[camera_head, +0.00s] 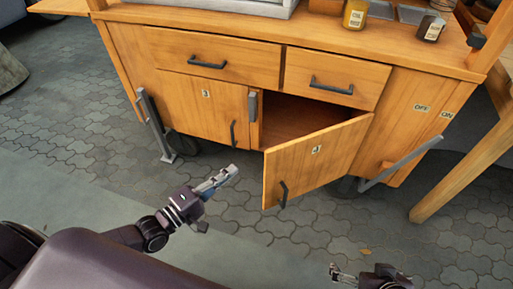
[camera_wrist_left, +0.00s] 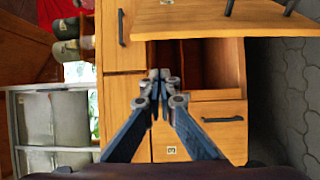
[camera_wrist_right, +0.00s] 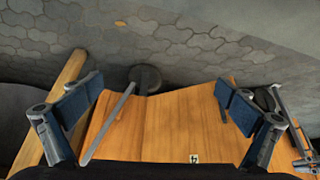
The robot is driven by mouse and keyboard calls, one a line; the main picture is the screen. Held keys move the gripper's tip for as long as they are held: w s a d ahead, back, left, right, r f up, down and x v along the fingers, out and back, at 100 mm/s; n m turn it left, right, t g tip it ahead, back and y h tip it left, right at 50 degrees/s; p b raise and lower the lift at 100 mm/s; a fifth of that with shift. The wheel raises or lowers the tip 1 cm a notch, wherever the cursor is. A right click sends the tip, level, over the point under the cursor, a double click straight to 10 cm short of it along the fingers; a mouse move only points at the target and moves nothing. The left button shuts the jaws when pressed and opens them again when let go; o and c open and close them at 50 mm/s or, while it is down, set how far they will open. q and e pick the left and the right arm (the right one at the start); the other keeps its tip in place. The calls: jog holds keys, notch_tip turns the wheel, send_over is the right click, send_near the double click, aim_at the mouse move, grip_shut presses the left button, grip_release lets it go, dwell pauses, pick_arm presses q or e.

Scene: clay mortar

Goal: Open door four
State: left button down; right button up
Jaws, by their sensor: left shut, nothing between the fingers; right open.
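Door four (camera_head: 335,155), a light wood door with a "4" label, stands partly open on the cart's lower right, swung out toward me. Its black handle (camera_head: 283,194) is near its free left edge. The dark compartment behind it shows in part. My left gripper (camera_head: 230,174) is shut and empty, in front of the cart, left of the door and apart from it. In the left wrist view its fingers (camera_wrist_left: 160,78) meet before the opening. My right gripper (camera_head: 341,272) is open and empty, below the door in the head view. The door's face (camera_wrist_right: 160,125) shows between its fingers.
Door three (camera_head: 203,104) is closed to the left of the opening. Two closed drawers (camera_head: 215,58) sit above. Grey stand legs (camera_head: 402,163) flank the cart. A wooden leg (camera_head: 465,172) stands at the right. Jars (camera_head: 355,14) are on top. Paving in front is clear.

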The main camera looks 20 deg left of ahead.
pick_arm(q)
jog(key=w+d+r, duration=0.2)
jog(key=w+d, duration=0.4)
jog(key=shift+w+r, duration=0.2)
jog(key=shift+w, duration=0.1)
pick_arm(e)
jog(key=s+d+r+g, duration=0.1)
jog(key=s+g, duration=0.1)
jog(key=s, duration=0.4)
jog(key=shift+s+d+r+h, duration=0.25)
jog(key=shift+d+r+h, duration=0.05)
jog(key=shift+d+r, duration=0.1)
pick_arm(q)
jog(key=shift+d, duration=0.1)
jog(key=shift+s, duration=0.1)
